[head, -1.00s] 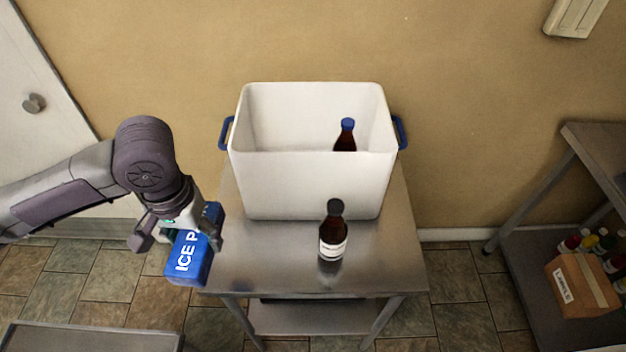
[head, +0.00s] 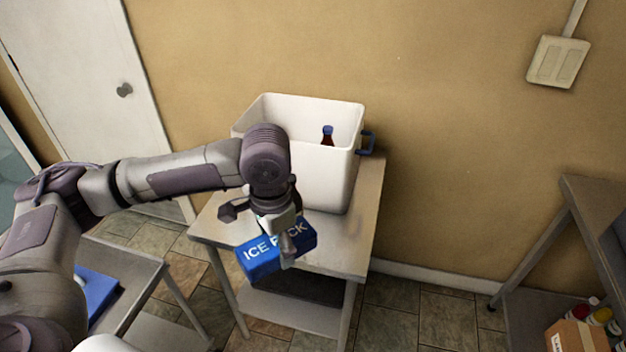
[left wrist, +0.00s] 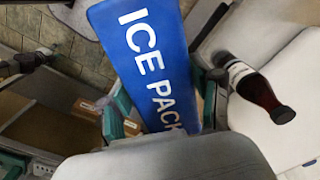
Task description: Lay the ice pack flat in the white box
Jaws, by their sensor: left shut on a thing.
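The blue ice pack (head: 258,260), lettered ICE PACK, is held by my left gripper (head: 280,238) in front of the white box (head: 337,178), outside and lower than its rim. In the left wrist view the pack (left wrist: 146,45) lies between the green-edged fingers, which are shut on it. The white box stands on a steel table and is open at the top. My arm hides the box's left front. My right gripper is out of view.
A steel shelf with a carton (head: 580,338) is at right.

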